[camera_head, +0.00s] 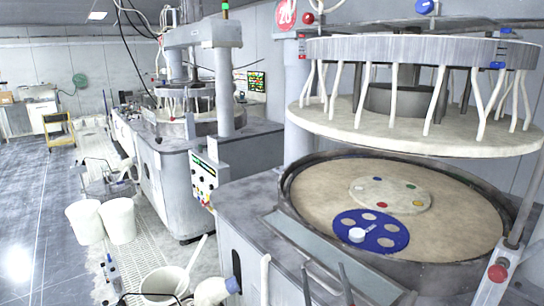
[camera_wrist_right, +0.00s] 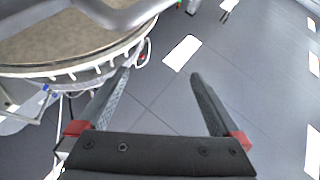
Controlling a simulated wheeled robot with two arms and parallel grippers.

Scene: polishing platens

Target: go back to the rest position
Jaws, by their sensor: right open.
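My right gripper (camera_head: 324,266) shows at the bottom of the head view, in front of the lower platen's machine. Its two dark fingers stand apart. In the right wrist view the same gripper (camera_wrist_right: 160,74) is open, with nothing between its fingers and grey tiled floor beyond. My left gripper is not in view.
A round polishing platen (camera_head: 460,215) carries a blue perforated disc (camera_head: 380,241) with a white round piece on it. The raised upper platen (camera_head: 350,128) hangs above. White buckets (camera_head: 118,220) stand on the left. The tiled floor (camera_head: 40,190) at far left is clear.

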